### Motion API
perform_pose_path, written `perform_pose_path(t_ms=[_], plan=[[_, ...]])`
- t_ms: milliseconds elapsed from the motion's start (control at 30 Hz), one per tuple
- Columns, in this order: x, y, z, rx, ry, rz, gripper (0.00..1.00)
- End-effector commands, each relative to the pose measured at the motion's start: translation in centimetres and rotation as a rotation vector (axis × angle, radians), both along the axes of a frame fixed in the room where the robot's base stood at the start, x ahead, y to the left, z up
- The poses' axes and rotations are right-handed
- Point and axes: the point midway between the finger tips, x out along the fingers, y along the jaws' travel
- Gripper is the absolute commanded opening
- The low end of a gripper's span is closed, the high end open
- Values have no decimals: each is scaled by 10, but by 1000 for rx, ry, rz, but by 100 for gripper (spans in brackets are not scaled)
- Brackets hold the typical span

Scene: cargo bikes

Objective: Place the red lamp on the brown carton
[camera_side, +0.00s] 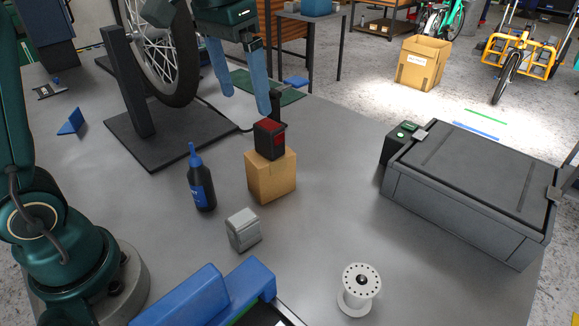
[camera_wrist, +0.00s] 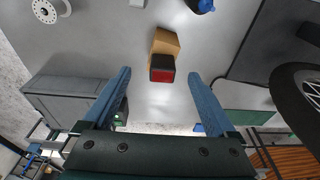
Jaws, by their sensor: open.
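The red lamp (camera_side: 269,139), a dark block with a red lens, sits on top of the brown carton (camera_side: 271,178) on the grey table. In the wrist view the lamp (camera_wrist: 162,69) shows its red face on the near end of the carton (camera_wrist: 165,42). My gripper (camera_side: 244,103) is open and empty, with its blue fingers above and behind the lamp in the side view. In the wrist view my gripper (camera_wrist: 160,78) has its fingertips on either side of the lamp, clear of it.
A dark bottle with a blue cap (camera_side: 200,180) and a grey block (camera_side: 243,229) stand near the carton. A white hub (camera_side: 359,289) is in front. A large grey case (camera_side: 468,190) is at right. A wheel (camera_side: 162,50) on a stand (camera_side: 155,130) is at back left.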

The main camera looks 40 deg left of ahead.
Motion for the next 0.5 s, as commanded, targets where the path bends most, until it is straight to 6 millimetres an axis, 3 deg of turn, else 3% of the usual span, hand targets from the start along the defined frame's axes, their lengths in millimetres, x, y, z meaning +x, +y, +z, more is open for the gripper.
perform_pose_path(t_ms=[233,500], plan=[[-62,-7,-5,0,-146,-1,92],[-116,-11,-40,-4,-279,-2,92]])
